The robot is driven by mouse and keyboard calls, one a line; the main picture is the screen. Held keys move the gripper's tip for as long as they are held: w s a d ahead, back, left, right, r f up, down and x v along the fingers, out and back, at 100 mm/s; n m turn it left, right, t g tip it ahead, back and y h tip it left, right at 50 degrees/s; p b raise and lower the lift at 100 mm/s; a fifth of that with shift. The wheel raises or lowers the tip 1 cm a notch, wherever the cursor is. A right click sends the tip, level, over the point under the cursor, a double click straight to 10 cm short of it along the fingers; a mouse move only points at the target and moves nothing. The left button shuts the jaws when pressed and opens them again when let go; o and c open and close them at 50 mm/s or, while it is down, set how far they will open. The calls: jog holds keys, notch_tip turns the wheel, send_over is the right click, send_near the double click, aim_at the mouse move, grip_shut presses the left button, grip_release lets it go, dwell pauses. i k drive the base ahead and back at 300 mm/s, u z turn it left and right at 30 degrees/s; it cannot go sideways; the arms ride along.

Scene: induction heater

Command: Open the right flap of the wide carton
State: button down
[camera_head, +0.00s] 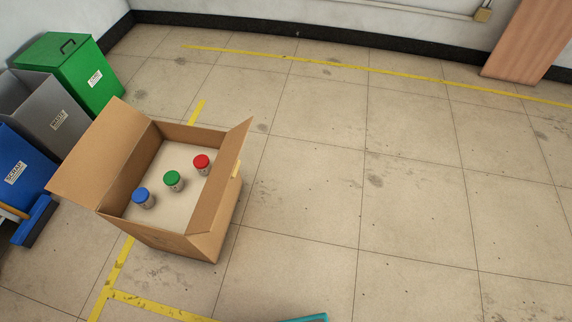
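The wide carton (170,238) stands on the floor at left of centre, its top open. Its left flap (100,155) is spread outward to the left. Its right flap (222,178) stands up steeply along the right rim; its exact angle is hard to tell. Inside on the pale bottom stand a blue-lidded jar (141,197), a green-lidded jar (173,181) and a red-lidded jar (201,164). My gripper is not in view.
A green bin (85,75), a grey bin (50,110) and a blue bin (20,165) stand left of the carton. A broom head (36,222) lies before them. A brown board (528,40) leans at the back right. The floor right of the carton is clear.

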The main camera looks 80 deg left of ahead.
aim_at(226, 166)
jog(key=u, duration=0.75)
jog(key=i, duration=0.7)
jog(key=u, duration=1.15)
jog(key=i, duration=0.3)
jog(key=u, duration=0.15)
